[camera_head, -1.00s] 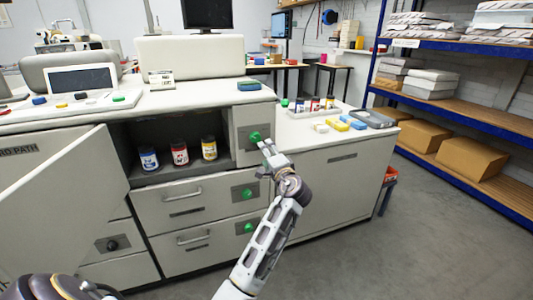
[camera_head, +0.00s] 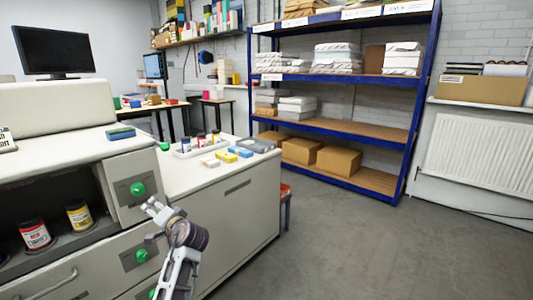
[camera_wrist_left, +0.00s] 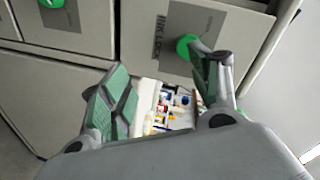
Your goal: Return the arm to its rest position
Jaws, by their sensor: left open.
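My left arm comes up from the bottom of the head view. Its gripper (camera_head: 152,208) is open and empty, just below and right of a green knob (camera_head: 137,189) on the cabinet's front panel (camera_head: 115,176). In the left wrist view the open fingers (camera_wrist_left: 160,95) stand apart. The right-hand finger overlaps the edge of a green knob (camera_wrist_left: 187,46); I cannot tell whether they touch. Small coloured items show between the fingers, too small to make out. My right gripper is not in view.
A red can (camera_head: 35,235) and a yellow can (camera_head: 79,216) stand in the open compartment. The counter holds a tray of small bottles (camera_head: 196,148) and coloured blocks. Blue shelving (camera_head: 408,150) stands beyond. The floor (camera_head: 350,250) at right is clear.

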